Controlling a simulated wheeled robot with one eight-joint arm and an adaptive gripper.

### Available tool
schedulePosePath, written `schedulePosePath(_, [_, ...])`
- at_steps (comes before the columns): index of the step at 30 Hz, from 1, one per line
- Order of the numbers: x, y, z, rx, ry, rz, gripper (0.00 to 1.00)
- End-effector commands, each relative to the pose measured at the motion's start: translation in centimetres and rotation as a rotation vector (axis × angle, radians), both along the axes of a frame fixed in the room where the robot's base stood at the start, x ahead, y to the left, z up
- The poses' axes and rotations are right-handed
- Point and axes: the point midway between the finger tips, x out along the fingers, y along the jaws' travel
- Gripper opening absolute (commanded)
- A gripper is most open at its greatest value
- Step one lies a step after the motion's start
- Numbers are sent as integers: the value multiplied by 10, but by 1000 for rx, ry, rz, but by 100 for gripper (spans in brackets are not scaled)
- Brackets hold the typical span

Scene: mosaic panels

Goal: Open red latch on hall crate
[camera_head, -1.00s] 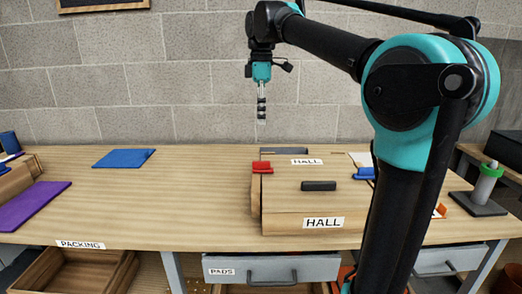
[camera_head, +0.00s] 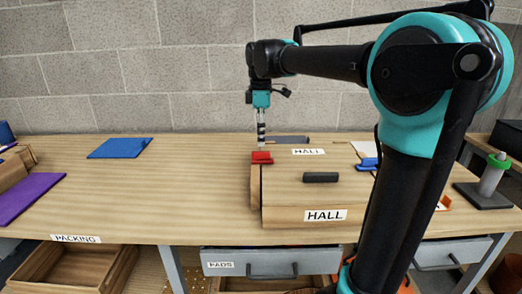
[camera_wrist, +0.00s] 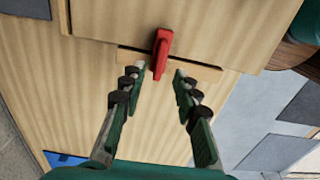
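The hall crate (camera_head: 290,216) is a wooden box with a lid, marked HALL, on the workbench. The red latch (camera_head: 262,158) sits at the left edge of its top. A blue latch (camera_head: 368,163) sits at the right edge, partly behind my arm. My gripper (camera_head: 261,145) points down just above and behind the red latch. In the wrist view the red latch (camera_wrist: 162,52) lies just beyond the fingertips. My gripper (camera_wrist: 158,72) has its two fingers apart there, with nothing between them but the tip of the latch near the gap.
A black handle (camera_head: 321,177) lies on the crate lid. A blue pad (camera_head: 120,148) and a purple pad (camera_head: 28,198) lie on the bench to the left. A green-ringed post (camera_head: 492,174) stands at right.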

Motion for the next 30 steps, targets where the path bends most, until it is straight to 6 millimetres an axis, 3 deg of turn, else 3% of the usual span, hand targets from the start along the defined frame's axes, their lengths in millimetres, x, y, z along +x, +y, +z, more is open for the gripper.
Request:
schedulePosePath(3, [0,0,-21,0,0,0,31])
schedulePosePath(9, [1,0,-45,0,0,0,31])
schedulePosePath(21, [0,0,-53,0,0,0,31])
schedulePosePath(30, [0,0,-53,0,0,0,0])
